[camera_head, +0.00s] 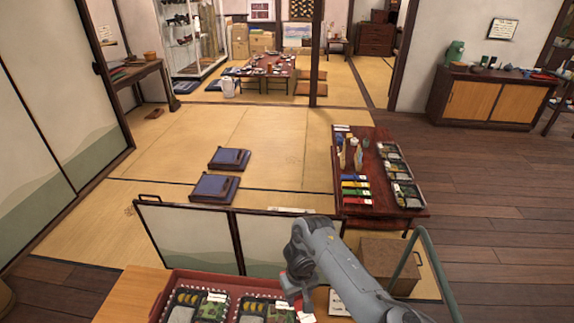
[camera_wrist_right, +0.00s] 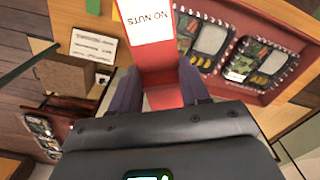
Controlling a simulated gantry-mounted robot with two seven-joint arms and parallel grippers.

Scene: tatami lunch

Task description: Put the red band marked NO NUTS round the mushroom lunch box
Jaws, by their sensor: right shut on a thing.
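My right gripper (camera_head: 298,288) is shut on a red band (camera_wrist_right: 160,72), and its fingers also show in the right wrist view (camera_wrist_right: 160,92). The band's white label reads NO NUTS. The band is held over or near the edge of a red tray (camera_head: 215,277), which holds black lunch boxes with clear windows. One lunch box (camera_head: 192,306) is at the tray's left and another lunch box (camera_head: 262,308) is nearer my gripper. Both also show beside the band in the right wrist view (camera_wrist_right: 243,60). I cannot tell which is the mushroom one. My left gripper is out of view.
A low dark-red table (camera_head: 378,190) carries coloured bands and several more lunch boxes. A low screen (camera_head: 190,236) stands just beyond the red tray. Dark-blue cushions lie on the tatami (camera_head: 275,130).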

